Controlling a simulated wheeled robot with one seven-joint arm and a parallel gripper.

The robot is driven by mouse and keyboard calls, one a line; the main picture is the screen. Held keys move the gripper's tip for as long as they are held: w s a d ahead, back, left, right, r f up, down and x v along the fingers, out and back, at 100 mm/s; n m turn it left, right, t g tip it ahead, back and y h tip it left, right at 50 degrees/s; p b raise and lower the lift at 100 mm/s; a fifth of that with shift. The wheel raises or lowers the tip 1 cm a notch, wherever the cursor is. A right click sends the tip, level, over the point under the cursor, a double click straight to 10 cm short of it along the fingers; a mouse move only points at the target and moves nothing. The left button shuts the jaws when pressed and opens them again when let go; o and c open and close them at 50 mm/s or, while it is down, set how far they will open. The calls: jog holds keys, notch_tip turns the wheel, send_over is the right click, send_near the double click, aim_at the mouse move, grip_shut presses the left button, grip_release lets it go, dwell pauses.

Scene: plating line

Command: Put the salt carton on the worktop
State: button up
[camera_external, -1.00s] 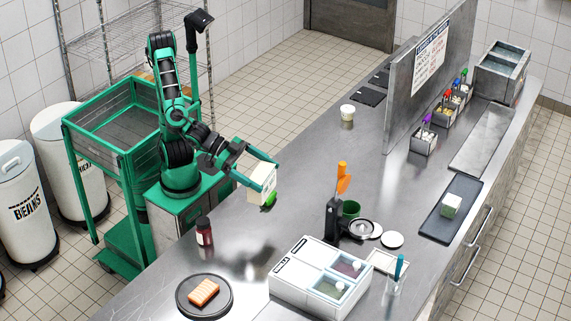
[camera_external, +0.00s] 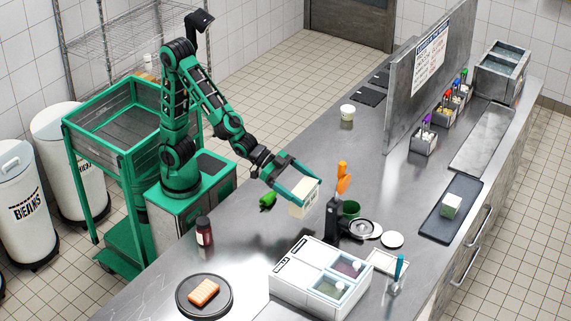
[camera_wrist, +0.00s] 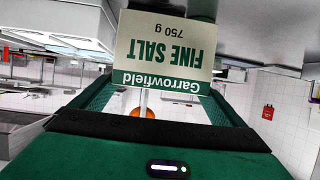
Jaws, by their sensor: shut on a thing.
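The salt carton (camera_external: 303,200) is a cream box with a green band, held between the fingers of my gripper (camera_external: 298,190) over the middle of the worktop (camera_external: 240,265). In the wrist view the salt carton (camera_wrist: 165,45) shows its "Fine Salt 750 g" label upside down, with the green fingers of my gripper (camera_wrist: 155,100) on either side. My gripper is shut on it. I cannot tell whether the carton's base touches the worktop.
A green pepper-like item (camera_external: 267,201) lies left of the carton. A black stand with an orange handle (camera_external: 344,180) is close on its right.

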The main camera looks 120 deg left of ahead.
jog(key=w+a+r+m+h, duration=0.1)
jog(key=a+m+h, duration=0.1)
jog(key=a, duration=0.9)
jog(key=a+r+m+h, duration=0.1)
jog(key=a+h, duration=0.1)
jog(key=a, duration=1)
jog(key=s+a+r+m+g+h, duration=0.1)
jog(key=s+a+r, duration=0.2)
jog(key=s+a, duration=0.7)
jog(key=s+a+r+m+h, duration=0.1)
jog(key=s+a+r+m, duration=0.15)
jog(key=s+a, duration=0.75)
jog(key=shift+n, duration=0.45)
jog(key=shift+w+a+f, duration=0.1)
jog(key=shift+f, duration=2.45)
jog(key=shift+w+a+f, duration=0.1)
jog(key=shift+w+f, duration=0.05)
jog(key=shift+f, duration=2.35)
jog(key=shift+w+a+f, duration=0.1)
jog(key=shift+f, duration=2.45)
jog(key=shift+f, duration=0.1)
jog(key=o, duration=1.4)
